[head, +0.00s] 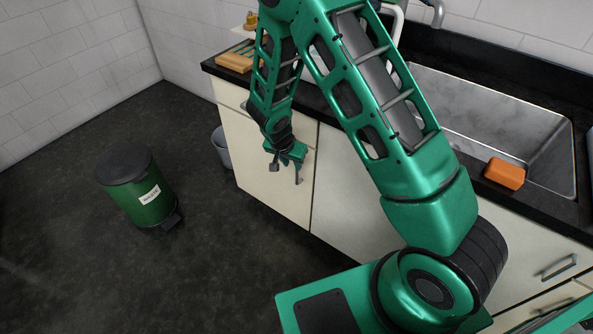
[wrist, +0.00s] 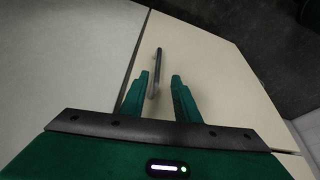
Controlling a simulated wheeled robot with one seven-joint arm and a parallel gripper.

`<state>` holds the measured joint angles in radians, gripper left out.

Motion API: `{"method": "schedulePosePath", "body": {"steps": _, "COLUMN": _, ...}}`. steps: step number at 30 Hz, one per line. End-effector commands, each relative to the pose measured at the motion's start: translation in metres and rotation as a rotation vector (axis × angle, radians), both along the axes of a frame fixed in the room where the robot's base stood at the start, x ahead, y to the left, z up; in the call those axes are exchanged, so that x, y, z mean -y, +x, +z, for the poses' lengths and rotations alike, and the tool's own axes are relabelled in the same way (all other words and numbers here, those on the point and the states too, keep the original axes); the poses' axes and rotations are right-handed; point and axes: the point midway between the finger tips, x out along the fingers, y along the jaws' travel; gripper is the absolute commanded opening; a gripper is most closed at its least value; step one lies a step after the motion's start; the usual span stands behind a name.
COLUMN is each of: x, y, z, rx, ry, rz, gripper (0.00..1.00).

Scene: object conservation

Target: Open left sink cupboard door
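The left cupboard door (head: 240,140) is a cream panel under the dark counter, and it looks shut. A seam parts it from the neighbouring cream panel (head: 345,190). My gripper (head: 287,163) is in front of this door, near the seam. In the wrist view the door (wrist: 215,70) carries a thin grey bar handle (wrist: 158,62). My gripper's two green fingers (wrist: 161,76) are open, one on each side of the handle, with gaps visible. Whether the fingertips touch the door is not clear.
A green pedal bin (head: 150,205) stands on the dark floor at left, and a grey bucket (head: 221,147) sits beside the cupboard. A metal sink (head: 450,105), an orange sponge-like block (head: 504,173) and a wooden board (head: 236,62) are on the counter. Floor before the door is clear.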

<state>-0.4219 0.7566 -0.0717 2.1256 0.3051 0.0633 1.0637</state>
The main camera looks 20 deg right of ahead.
Motion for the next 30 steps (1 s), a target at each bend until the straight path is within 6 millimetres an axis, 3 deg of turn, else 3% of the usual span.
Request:
{"method": "schedulePosePath", "body": {"steps": 9, "x": 0.023, "y": 0.015, "z": -0.050, "rx": -0.001, "ry": -0.002, "rz": -0.011, "gripper": 0.29}}
{"method": "schedulePosePath", "body": {"steps": 15, "x": 0.029, "y": 0.022, "z": -0.071, "rx": -0.002, "ry": -0.001, "rz": -0.012, "gripper": 0.29}}
{"method": "schedulePosePath", "body": {"steps": 29, "x": 0.032, "y": 0.025, "z": -0.080, "rx": 0.000, "ry": 0.000, "rz": -0.011, "gripper": 0.29}}
{"method": "schedulePosePath", "body": {"steps": 30, "x": 0.032, "y": 0.025, "z": -0.080, "rx": -0.001, "ry": -0.001, "rz": -0.011, "gripper": 0.22}}
